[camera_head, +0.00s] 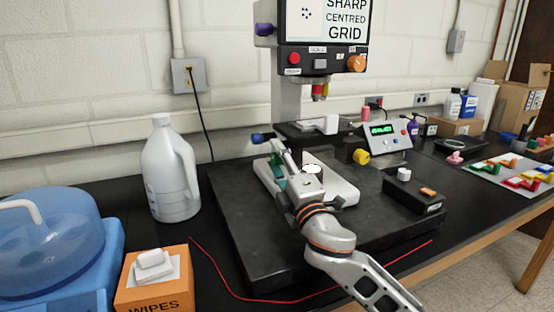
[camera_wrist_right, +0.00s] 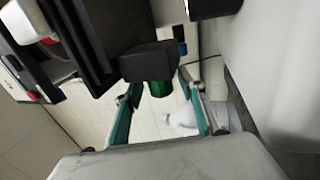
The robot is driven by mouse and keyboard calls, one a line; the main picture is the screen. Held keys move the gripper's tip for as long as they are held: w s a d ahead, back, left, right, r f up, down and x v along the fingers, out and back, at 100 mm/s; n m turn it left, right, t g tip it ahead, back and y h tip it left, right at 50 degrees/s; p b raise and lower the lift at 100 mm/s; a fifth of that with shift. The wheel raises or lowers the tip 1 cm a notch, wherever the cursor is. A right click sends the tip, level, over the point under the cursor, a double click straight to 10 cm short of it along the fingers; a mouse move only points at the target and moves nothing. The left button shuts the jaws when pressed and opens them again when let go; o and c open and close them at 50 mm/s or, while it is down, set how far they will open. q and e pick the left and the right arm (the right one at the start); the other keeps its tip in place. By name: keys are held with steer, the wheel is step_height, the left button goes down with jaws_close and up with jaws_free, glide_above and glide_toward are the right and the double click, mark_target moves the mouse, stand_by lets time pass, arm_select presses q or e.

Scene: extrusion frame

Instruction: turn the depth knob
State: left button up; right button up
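A bench instrument with a screen (camera_head: 328,20) reading "SHARP CENTRED GRID" stands on a dark base. Its knobs are purple (camera_head: 265,29), orange (camera_head: 356,63), blue (camera_head: 258,138) and yellow (camera_head: 361,156). No readable label tells me which is the depth knob. My right gripper (camera_head: 278,166) is low at the front left of the stage. In the right wrist view a green knob (camera_wrist_right: 160,89) sticks out of a dark block, between and slightly beyond the open teal fingers (camera_wrist_right: 160,105). I cannot tell whether they touch it. My left gripper is not in view.
A white jug (camera_head: 172,170) stands left of the base. A blue container (camera_head: 45,240) and an orange wipes box (camera_head: 153,280) are at the front left. A black box (camera_head: 413,192) sits on the base's right. A red wire (camera_head: 270,300) runs along the front.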

steer(key=shift+f, duration=0.1)
steer(key=shift+s, duration=0.1)
steer(key=v, duration=1.1)
steer(key=shift+s+d, duration=0.15)
steer(key=shift+s, duration=0.2)
